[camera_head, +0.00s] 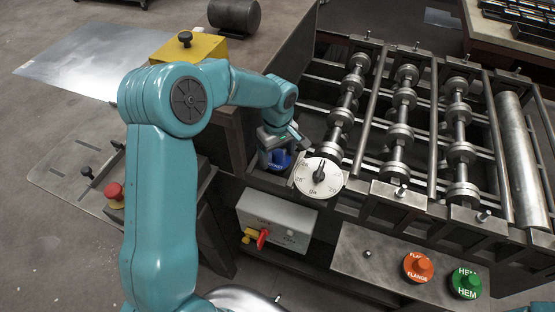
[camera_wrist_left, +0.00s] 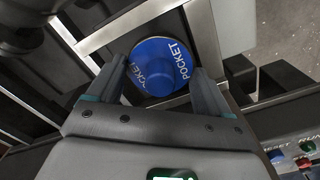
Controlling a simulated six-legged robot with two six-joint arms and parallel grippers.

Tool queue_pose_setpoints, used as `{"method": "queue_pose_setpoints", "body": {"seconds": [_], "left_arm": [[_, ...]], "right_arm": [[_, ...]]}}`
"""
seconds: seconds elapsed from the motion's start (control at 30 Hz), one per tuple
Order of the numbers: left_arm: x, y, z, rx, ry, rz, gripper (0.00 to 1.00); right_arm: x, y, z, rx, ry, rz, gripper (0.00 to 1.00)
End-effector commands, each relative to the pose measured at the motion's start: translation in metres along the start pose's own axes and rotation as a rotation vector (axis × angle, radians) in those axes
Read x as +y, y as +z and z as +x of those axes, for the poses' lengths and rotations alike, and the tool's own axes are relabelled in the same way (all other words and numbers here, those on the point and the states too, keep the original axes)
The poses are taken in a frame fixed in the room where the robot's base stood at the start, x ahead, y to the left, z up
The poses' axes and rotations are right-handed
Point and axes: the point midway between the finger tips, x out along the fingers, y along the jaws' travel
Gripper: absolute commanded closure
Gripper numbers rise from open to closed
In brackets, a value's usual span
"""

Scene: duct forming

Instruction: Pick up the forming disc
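A blue disc marked POCKET (camera_wrist_left: 160,68), with a raised round knob in its middle, shows between my left gripper's fingers in the left wrist view. In the head view a bit of the blue disc (camera_head: 281,160) shows under my left gripper (camera_head: 283,150), behind the round white dial. My left gripper (camera_wrist_left: 160,88) is open, with one finger on each side of the disc. I cannot tell whether the fingers touch it. An orange FLANGE disc (camera_head: 418,266) and a green HEM disc (camera_head: 465,284) sit on the front shelf. My right gripper is not in view.
The roller machine (camera_head: 400,130) with its metal shafts fills the right side. The white dial (camera_head: 319,177) stands close to my left gripper. A grey switch box (camera_head: 276,222) with a red handle hangs below. A yellow block (camera_head: 190,47) is behind my left arm.

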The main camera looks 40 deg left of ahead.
Motion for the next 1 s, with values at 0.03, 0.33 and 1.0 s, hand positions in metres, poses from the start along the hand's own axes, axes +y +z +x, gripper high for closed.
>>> {"method": "queue_pose_setpoints", "body": {"seconds": [0.03,0.33,1.0], "left_arm": [[0.0,0.0,0.0,0.0,0.001,0.0,0.39],[0.001,0.0,-0.002,0.001,0.003,0.0,0.7],[0.002,0.0,-0.133,0.004,0.009,0.0,0.7]], "right_arm": [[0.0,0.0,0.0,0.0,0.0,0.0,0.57],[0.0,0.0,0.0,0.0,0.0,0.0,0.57],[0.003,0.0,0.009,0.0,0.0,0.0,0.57]]}}
